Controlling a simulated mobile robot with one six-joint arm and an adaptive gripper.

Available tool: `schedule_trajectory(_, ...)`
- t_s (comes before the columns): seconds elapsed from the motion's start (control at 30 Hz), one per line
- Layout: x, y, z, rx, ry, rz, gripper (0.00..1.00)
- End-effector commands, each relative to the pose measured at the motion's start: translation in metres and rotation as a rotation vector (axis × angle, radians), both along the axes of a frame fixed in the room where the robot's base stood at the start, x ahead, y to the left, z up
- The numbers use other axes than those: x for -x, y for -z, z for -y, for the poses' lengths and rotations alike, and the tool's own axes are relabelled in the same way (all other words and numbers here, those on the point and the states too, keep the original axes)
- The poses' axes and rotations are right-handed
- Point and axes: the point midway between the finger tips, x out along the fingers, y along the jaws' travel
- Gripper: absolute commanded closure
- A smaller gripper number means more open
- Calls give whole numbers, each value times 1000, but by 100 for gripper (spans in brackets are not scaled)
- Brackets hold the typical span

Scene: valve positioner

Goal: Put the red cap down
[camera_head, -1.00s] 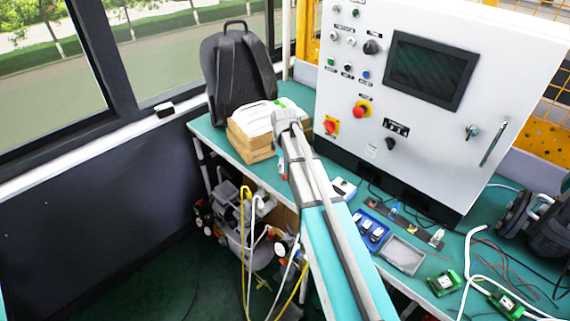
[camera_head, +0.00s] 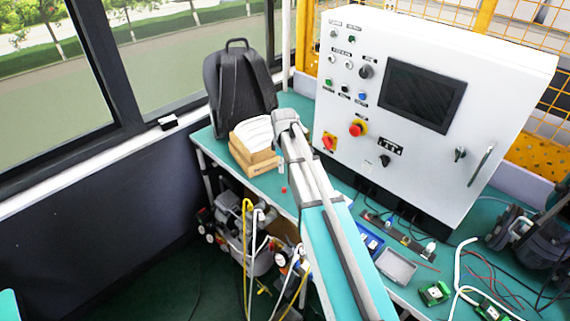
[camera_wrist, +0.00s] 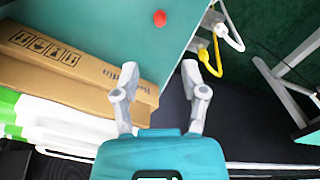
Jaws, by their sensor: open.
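The red cap (camera_wrist: 159,18) lies on the green tabletop (camera_wrist: 110,30), near the table's edge, at the top of the wrist view. In the head view it is a small red spot (camera_head: 284,189) on the tabletop just left of my arm. My gripper (camera_wrist: 160,70) is open, with its two grey fingers spread and nothing between them. The cap is apart from the fingertips, beyond them in the wrist view. In the head view my arm hides the fingers.
Cardboard boxes (camera_wrist: 75,65) with white packs on top lie left of my gripper. A backpack (camera_head: 238,90) stands behind them. A white control cabinet (camera_head: 425,120) stands to the right. Hoses and a compressor (camera_head: 240,232) are below the table edge.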

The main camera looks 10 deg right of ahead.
Motion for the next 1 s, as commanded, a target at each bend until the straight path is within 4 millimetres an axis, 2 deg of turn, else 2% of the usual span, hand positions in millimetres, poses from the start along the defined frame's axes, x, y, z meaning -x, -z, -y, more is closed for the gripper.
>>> schedule_trajectory(0.73,1,-2,0,0,4,0,44)
schedule_trajectory(0.87,11,-2,0,0,36,0,44)
schedule_trajectory(1.0,37,-2,1,0,133,0,44)
